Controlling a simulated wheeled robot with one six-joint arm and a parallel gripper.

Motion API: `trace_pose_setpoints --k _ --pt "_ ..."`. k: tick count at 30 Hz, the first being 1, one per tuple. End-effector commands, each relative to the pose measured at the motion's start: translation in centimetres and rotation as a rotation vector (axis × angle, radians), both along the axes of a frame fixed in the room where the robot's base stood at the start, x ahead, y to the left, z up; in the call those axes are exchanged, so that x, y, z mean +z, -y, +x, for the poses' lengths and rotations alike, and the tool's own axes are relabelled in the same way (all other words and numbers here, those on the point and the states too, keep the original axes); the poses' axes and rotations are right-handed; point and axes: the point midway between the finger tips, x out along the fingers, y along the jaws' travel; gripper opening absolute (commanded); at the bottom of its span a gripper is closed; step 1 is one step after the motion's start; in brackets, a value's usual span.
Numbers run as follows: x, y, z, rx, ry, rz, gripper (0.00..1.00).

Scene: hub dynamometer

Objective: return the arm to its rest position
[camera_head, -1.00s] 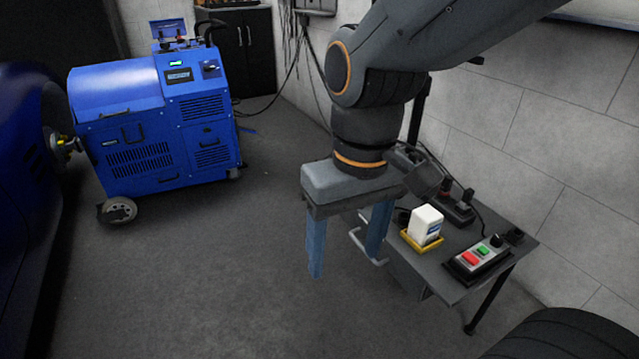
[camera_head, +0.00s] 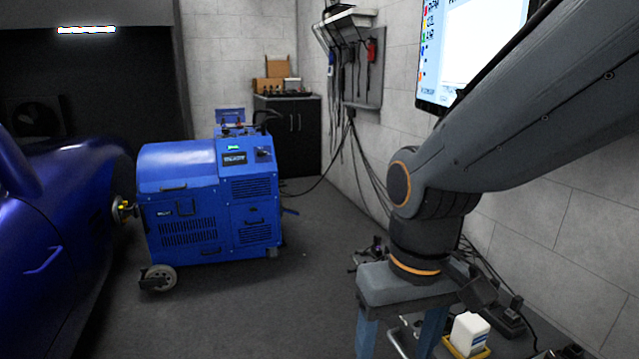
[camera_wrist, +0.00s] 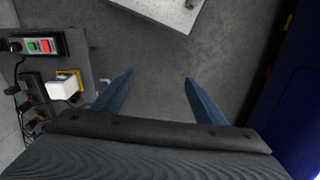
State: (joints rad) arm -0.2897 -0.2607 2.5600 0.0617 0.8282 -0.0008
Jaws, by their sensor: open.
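My gripper (camera_head: 398,335) hangs from my arm at the lower right of the head view, pointing down, with its fingertips cut off by the frame's bottom edge. In the wrist view my gripper (camera_wrist: 158,80) has its two blue fingers wide apart, with only grey floor between them. It is open and empty. My arm comes in from the upper right and bends down at the wrist.
A small table (camera_wrist: 88,62) with a white container (camera_head: 468,332) and a button box (camera_wrist: 38,45) is close beside my gripper. A blue dynamometer (camera_head: 205,195) stands by a blue car (camera_head: 55,240). A screen (camera_head: 465,50) is behind my arm. The middle floor is clear.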

Motion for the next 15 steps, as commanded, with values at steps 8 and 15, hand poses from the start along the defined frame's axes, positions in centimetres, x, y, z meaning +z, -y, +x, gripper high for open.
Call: trace_pose_setpoints --k 8,15 --pt "3.1 1.9 0.1 -0.066 -0.003 -0.012 0.66" --pt "6.5 4.7 0.0 -0.148 -0.007 -0.028 0.66"
